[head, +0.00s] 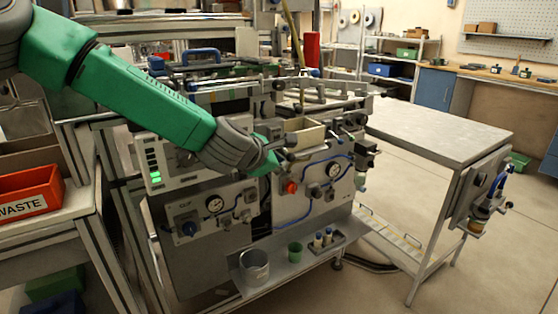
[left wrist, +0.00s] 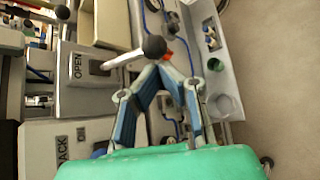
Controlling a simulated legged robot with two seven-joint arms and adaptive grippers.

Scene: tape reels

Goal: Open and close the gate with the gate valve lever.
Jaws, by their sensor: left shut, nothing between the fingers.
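The gate valve lever is a pale rod with a black ball knob (left wrist: 154,46). In the left wrist view it sticks out from a grey box marked OPEN (left wrist: 78,66). My left gripper (left wrist: 161,68) is shut and empty. Its fingertips meet right by the knob; whether they touch it I cannot tell. In the head view the left gripper (head: 276,162) is at the front of the machine (head: 205,255), at the pale bin. The lever is hard to make out there. My right gripper is in neither view.
A red knob (head: 291,187) and gauges are on the machine's front panel. A shelf below holds a metal pot (head: 254,267), a green cup (head: 295,252) and small bottles. A red WASTE bin (head: 28,194) is at left. A bare grey table (head: 440,132) and open floor lie at right.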

